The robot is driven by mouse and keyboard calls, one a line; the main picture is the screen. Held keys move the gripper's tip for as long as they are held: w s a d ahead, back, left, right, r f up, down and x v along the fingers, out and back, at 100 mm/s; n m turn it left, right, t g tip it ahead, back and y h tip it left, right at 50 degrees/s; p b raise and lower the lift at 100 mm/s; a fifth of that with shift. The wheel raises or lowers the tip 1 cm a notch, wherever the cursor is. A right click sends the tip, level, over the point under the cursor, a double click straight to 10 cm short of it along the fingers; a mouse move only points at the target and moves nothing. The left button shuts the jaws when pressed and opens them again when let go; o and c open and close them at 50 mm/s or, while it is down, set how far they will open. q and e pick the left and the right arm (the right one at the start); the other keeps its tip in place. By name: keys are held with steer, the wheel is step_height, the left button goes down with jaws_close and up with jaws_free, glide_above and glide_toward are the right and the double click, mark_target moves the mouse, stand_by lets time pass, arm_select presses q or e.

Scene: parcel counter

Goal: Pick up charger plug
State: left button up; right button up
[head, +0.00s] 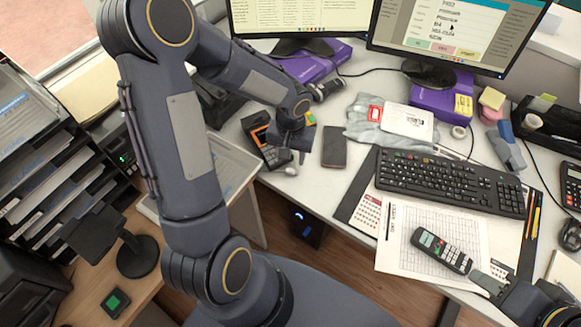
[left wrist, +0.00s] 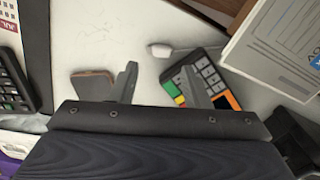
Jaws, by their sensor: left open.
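The charger plug (left wrist: 160,50) is a small white block with a thin pale cable, lying on the light counter. In the head view the plug (head: 290,170) lies just below my left gripper (head: 300,153). In the left wrist view my left gripper (left wrist: 160,82) is open and empty, its two fingers apart, with the plug beyond their tips and roughly between them. Nothing is between the fingers. My right gripper (head: 482,279) is at the lower right, by the end of a dark handset (head: 441,250); whether it grips it is unclear.
A card terminal (left wrist: 208,72) with coloured keys lies beside and partly under one left finger. A dark phone (head: 334,146) lies to the right of the plug. A keyboard (head: 450,183) and printed sheets fill the right. The counter's front edge is close to the plug.

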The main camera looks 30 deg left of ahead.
mark_target(291, 171)
arm_select(q)
step_height(291, 171, down, 7)
steer(key=shift+s+r, duration=0.1)
steer(key=shift+r, duration=0.1)
steer(key=shift+c, duration=0.2)
steer(key=c, duration=0.5)
